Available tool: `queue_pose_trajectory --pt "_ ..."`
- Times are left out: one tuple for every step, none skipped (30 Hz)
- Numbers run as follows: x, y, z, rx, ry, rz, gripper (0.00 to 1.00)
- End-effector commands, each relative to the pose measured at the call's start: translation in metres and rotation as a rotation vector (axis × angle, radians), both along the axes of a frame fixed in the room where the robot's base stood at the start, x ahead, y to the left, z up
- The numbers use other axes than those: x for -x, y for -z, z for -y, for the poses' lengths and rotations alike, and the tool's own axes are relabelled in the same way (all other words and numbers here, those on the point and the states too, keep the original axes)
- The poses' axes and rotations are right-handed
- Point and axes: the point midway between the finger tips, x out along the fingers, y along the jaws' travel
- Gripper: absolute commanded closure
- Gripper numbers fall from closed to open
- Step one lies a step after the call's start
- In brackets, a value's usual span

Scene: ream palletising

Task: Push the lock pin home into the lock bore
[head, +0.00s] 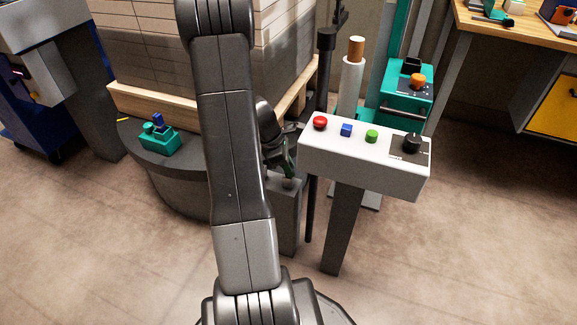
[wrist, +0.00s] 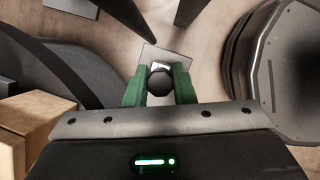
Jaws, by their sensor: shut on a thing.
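My gripper (wrist: 160,88) points down, and its two green fingers are shut on the dark round head of the lock pin (wrist: 159,79). In the head view my gripper (head: 289,170) is partly hidden behind my arm, just above the grey block (head: 287,212) beside the round base. In the wrist view the top of this block (wrist: 150,53) lies beneath the fingers, with a small white mark by the pin. The lock bore is hidden under the pin head and fingers, so I cannot tell how deep the pin sits.
A white control panel (head: 365,162) on a post stands close to the right of my gripper. Stacked reams (head: 150,45) on a wooden pallet (head: 150,108) rise behind, on the round grey base (head: 175,180). A teal fixture (head: 158,143) sits on its left rim. Floor in front is clear.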

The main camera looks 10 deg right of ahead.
Motion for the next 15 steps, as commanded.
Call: queue_pose_trajectory --pt "0.0 -0.004 0.0 0.0 0.0 0.0 1.0" --pt "0.0 -0.006 0.0 0.0 0.0 0.0 1.0" --pt "0.0 -0.007 0.0 0.0 0.0 0.0 1.0" --pt "0.0 -0.008 0.0 0.0 0.0 0.0 1.0" --pt "0.0 -0.01 0.0 0.0 0.0 0.0 1.0" --pt "0.0 -0.011 0.0 0.0 0.0 0.0 1.0" --pt "0.0 -0.012 0.0 0.0 0.0 0.0 1.0" --pt "0.0 -0.014 0.0 0.0 0.0 0.0 1.0" --pt "0.0 -0.015 0.0 0.0 0.0 0.0 1.0" --pt "0.0 -0.016 0.0 0.0 0.0 0.0 1.0" --pt "0.0 -0.018 0.0 0.0 0.0 0.0 1.0" --pt "0.0 -0.019 0.0 0.0 0.0 0.0 1.0" --pt "0.0 -0.02 0.0 0.0 0.0 0.0 1.0" --pt "0.0 -0.022 0.0 0.0 0.0 0.0 1.0" --pt "0.0 -0.023 0.0 0.0 0.0 0.0 1.0"
